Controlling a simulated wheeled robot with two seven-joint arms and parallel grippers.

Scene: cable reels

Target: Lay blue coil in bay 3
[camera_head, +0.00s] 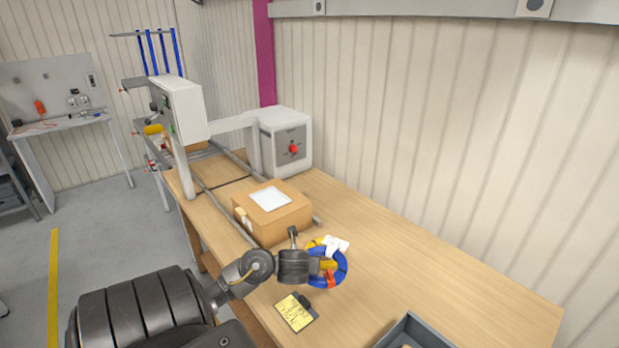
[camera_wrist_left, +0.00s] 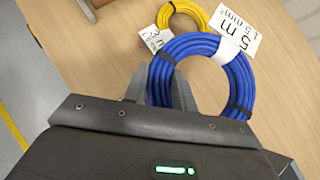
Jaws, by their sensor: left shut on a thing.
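The blue coil (camera_head: 342,269) is a ring of blue cable above or on the wooden table; I cannot tell whether it touches the wood. In the left wrist view the blue coil (camera_wrist_left: 242,88) has a white band and a white tag reading 5 m. My left gripper (camera_head: 312,266) is shut on the coil's left side; its fingers (camera_wrist_left: 160,88) straddle the cable in the left wrist view. A yellow coil (camera_wrist_left: 185,10) with a tag lies just beyond it, mostly hidden in the head view. No bay marked 3 can be made out. My right gripper is not in view.
A cardboard box (camera_head: 275,215) stands behind the coils, near a white machine (camera_head: 287,140). A yellow note on a dark pad (camera_head: 295,312) lies in front. A grey tray (camera_head: 410,325) is partly in view at the bottom right. The table's right side is clear.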

